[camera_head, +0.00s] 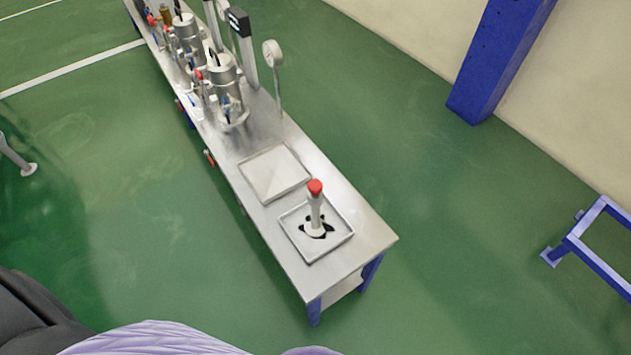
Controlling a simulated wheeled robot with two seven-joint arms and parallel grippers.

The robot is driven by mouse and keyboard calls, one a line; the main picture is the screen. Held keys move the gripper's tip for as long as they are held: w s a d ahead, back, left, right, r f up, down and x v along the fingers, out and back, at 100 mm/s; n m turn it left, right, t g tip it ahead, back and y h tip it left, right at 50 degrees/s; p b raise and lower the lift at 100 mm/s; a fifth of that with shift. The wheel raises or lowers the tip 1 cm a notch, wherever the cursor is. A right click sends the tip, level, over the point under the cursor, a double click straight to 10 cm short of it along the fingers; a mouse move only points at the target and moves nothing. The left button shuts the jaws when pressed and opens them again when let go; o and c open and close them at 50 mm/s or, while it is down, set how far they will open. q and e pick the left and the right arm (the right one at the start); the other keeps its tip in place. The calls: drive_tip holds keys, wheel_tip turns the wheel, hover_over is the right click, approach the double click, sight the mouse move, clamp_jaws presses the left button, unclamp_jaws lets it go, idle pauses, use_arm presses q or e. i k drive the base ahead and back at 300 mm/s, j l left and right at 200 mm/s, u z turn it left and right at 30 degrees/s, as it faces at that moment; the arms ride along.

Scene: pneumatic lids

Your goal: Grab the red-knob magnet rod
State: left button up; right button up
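The magnet rod (316,211) stands upright with a round red knob (315,187) on top of its pale grey shaft. Its base is in a square metal tray (341,240) near the close end of the long steel bench. Black pieces (327,228) lie around the foot of the rod in the tray. Neither of my grippers shows in the head view, and nothing is holding the rod.
The steel bench (362,240) on blue legs runs away to the upper left. A second square tray (273,172) sits behind the rod's tray. Metal cylinders (226,85) and a gauge (272,53) stand farther back. A blue pillar (497,62) and blue frame (597,246) are at right. Green floor is clear.

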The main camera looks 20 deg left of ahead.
sight(314, 227)
drive_tip(key=i+j+z, duration=0.1)
drive_tip(key=j+z, duration=0.2)
drive_tip(key=j, duration=0.4)
drive_tip(key=j+z, duration=0.35)
drive_tip(key=j, duration=0.3)
drive_tip(key=j+z, duration=0.3)
drive_tip(key=j, duration=0.4)
drive_tip(key=k+j+z, duration=0.3)
drive_tip(key=j, duration=0.35)
drive_tip(key=i+j, duration=0.05)
drive_tip(key=i, duration=0.05)
